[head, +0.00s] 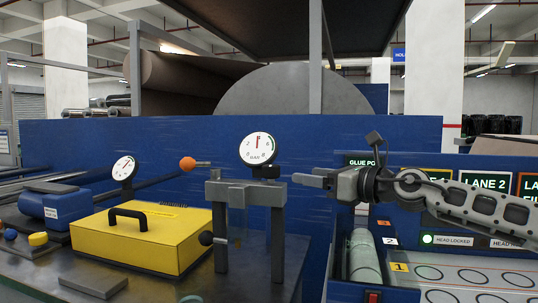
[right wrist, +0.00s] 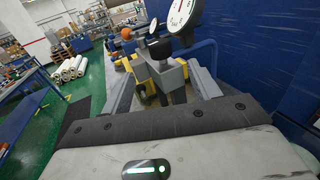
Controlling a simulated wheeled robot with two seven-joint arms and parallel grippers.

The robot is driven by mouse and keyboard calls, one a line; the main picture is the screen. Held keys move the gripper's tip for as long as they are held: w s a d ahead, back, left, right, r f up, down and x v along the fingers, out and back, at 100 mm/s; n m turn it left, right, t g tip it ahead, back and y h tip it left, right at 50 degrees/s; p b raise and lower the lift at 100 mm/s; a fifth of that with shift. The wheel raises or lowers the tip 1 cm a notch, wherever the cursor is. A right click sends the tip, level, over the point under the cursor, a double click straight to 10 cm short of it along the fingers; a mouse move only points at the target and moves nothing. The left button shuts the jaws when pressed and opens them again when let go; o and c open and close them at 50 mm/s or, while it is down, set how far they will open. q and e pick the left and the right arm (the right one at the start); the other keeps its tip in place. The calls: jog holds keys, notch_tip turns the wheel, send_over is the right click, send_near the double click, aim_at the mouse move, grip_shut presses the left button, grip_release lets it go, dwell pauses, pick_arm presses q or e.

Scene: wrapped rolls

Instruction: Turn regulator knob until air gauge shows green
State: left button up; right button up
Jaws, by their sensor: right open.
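The air gauge (head: 259,150) is a round white dial above a grey metal bracket. Its needle points about straight up, and a green mark shows at the right of its face. Part of the dial shows in the right wrist view (right wrist: 183,16). The black regulator knob (head: 266,172) sits just below the gauge; the right wrist view shows it (right wrist: 160,50) too. My right gripper (head: 300,179) is open, just right of the knob and pointing at it. In the wrist view its fingers (right wrist: 168,84) spread either side of the knob's line, apparently short of it. My left gripper is not in view.
The grey bracket (head: 233,192) stands below the gauge. An orange-ended lever (head: 188,163) is left of it. A yellow case (head: 140,236) and a second gauge (head: 124,169) stand further left. A blue panel (head: 75,140) rises behind.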

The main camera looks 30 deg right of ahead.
aim_at(278, 170)
jog(key=p+x, duration=0.9)
jog(key=x, duration=0.2)
jog(key=shift+r+p, duration=0.1)
jog(key=shift+p, duration=0.3)
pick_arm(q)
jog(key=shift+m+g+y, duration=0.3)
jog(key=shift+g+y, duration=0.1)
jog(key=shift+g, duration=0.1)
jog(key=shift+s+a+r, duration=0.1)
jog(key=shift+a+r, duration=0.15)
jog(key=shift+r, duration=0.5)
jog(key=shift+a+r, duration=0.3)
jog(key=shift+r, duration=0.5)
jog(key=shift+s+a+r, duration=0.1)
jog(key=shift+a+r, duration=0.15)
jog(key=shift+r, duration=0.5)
pick_arm(e)
jog(key=shift+w+a, duration=0.15)
jog(key=shift+w, duration=0.45)
jog(key=c, duration=1)
